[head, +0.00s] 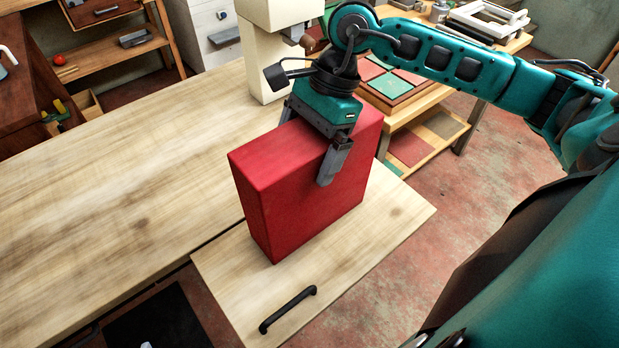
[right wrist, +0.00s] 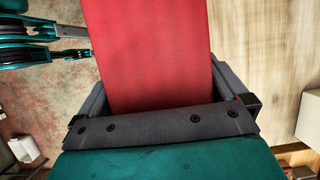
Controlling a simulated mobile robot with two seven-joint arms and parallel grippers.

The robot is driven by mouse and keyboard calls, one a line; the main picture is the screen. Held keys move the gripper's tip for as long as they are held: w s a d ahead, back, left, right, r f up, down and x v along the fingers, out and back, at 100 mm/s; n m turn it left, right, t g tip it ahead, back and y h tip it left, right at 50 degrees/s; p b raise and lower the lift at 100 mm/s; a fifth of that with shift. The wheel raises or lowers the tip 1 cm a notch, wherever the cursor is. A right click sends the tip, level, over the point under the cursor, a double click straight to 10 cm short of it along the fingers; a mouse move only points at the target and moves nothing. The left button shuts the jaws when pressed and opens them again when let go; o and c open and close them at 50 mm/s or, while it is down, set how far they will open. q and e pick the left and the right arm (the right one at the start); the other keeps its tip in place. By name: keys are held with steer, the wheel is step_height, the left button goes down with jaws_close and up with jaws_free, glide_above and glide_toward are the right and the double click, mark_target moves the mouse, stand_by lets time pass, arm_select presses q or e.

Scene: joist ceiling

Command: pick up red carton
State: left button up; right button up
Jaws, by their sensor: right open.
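The red carton (head: 300,190) stands upright on a light wooden surface with a black handle, near its edge. My right gripper (head: 312,150) is above the carton's top, with its jaws spread to either side. One finger reaches down in front of the carton's right-hand face; the other is mostly hidden behind it. In the right wrist view the carton (right wrist: 150,50) lies between the two spread fingers (right wrist: 165,100). I cannot tell whether either finger touches it.
A long wooden worktop (head: 120,170) extends left of the carton. The black handle (head: 287,310) lies in front of it. A cream-coloured machine (head: 262,60) stands behind. A small table with red and green tiles (head: 400,85) is at the back right. Open floor (head: 490,180) shows on the right.

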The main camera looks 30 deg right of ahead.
steer(key=shift+f+b, duration=0.25)
steer(key=shift+b, duration=0.25)
stand_by(0.4)
steer(key=shift+c, duration=0.5)
steer(key=c, duration=1.5)
